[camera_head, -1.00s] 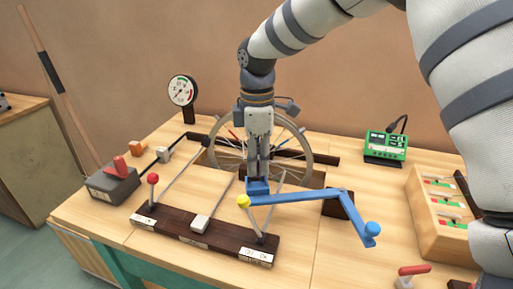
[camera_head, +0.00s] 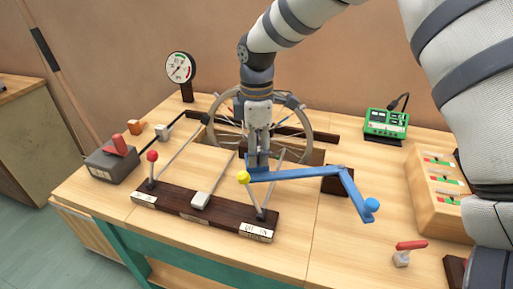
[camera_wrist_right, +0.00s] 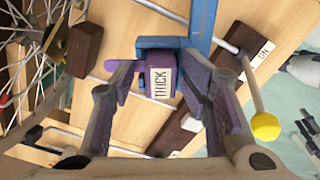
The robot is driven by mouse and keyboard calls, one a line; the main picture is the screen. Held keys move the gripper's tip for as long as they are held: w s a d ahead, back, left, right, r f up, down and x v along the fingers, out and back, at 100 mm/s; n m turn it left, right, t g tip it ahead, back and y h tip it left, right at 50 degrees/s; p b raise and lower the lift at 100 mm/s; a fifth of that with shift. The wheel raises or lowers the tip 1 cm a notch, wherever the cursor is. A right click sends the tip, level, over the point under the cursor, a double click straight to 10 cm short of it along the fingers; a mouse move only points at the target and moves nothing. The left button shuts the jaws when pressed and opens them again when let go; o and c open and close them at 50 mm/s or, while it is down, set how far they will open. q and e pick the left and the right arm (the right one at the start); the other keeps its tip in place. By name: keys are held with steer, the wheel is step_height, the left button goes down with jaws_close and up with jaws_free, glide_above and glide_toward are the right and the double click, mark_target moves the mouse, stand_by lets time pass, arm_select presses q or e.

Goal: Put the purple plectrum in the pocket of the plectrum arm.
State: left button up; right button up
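The purple plectrum (camera_wrist_right: 162,82), a block labelled THICK, shows in the right wrist view against the blue pocket (camera_wrist_right: 146,43) at the end of the blue plectrum arm (camera_wrist_right: 202,30). It appears to sit in the pocket, but its depth there is hidden. My right gripper (camera_wrist_right: 178,95) has a finger on each side of the plectrum with visible gaps, so it is open around it. In the head view the right gripper (camera_head: 258,163) points down over the pocket end of the blue arm (camera_head: 305,174), covering the plectrum. My left gripper is not in view.
A yellow-knobbed lever (camera_head: 243,177) stands close beside the pocket, and a red-knobbed lever (camera_head: 152,156) farther left. A spoked wheel (camera_head: 305,150) is right behind the gripper. A green device (camera_head: 386,122) and a wooden box (camera_head: 436,205) stand right. The front tabletop is mostly clear.

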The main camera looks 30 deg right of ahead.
step_height(320, 180, up, 12)
stand_by(0.6)
